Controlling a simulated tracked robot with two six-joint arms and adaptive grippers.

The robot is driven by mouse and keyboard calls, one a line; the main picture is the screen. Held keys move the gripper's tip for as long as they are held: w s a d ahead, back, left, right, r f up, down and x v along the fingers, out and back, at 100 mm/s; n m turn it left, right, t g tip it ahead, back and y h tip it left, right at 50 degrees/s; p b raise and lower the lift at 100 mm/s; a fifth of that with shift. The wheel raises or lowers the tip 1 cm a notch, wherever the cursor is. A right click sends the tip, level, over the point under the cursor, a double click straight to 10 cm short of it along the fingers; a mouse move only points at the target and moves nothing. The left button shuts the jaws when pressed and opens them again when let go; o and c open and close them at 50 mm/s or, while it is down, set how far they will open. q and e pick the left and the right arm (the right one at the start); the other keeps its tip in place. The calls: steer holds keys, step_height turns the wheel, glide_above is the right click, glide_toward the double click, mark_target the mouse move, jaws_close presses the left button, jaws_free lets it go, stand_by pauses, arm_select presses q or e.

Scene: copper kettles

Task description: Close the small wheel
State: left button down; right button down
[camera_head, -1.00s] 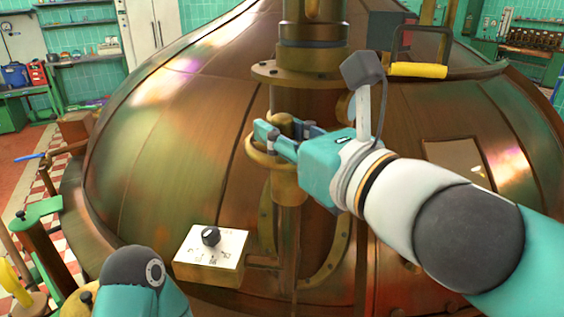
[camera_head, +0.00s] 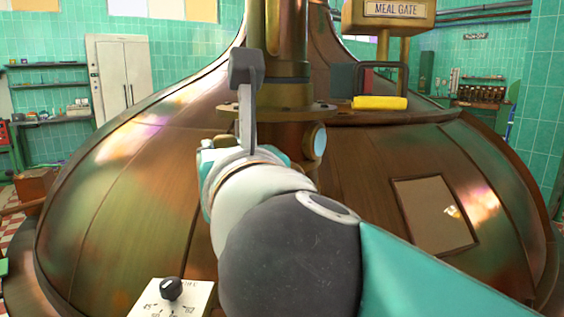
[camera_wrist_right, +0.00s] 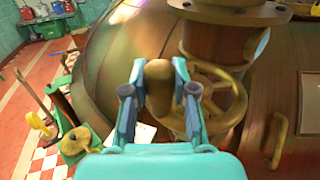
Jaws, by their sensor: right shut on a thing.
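The small wheel (camera_wrist_right: 238,100) is a brass, spoked handwheel below a pipe flange on the kettle, seen in the right wrist view. An upright rounded brass handle (camera_wrist_right: 158,92) stands at its left side. My right gripper (camera_wrist_right: 158,72) has one teal finger on each side of this handle and is shut on it. In the head view, my right arm hides the wheel and most of the gripper; only a teal part shows left of the pipe. My left gripper is not in view.
The large copper kettle (camera_head: 110,205) fills the middle. A brass pipe flange (camera_head: 290,108) is just above the wheel. A yellow-handled lever (camera_head: 380,102) is to the right. A white box with a black knob (camera_head: 172,290) is low in front. A hatch (camera_head: 434,213) is at right.

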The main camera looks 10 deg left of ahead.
steer(key=shift+w+a+m+t+h, duration=0.1)
steer(key=shift+a+m+t+h, duration=0.15)
steer(key=shift+m+t+h, duration=0.4)
steer(key=shift+h, duration=0.35)
steer(key=c, duration=0.9)
jaws_free()
steer(key=shift+s+d, duration=0.15)
steer(key=shift+s, duration=0.15)
steer(key=v, duration=0.6)
steer(key=shift+s+d, duration=0.25)
steer(key=shift+s, duration=0.05)
steer(key=shift+f, duration=0.1)
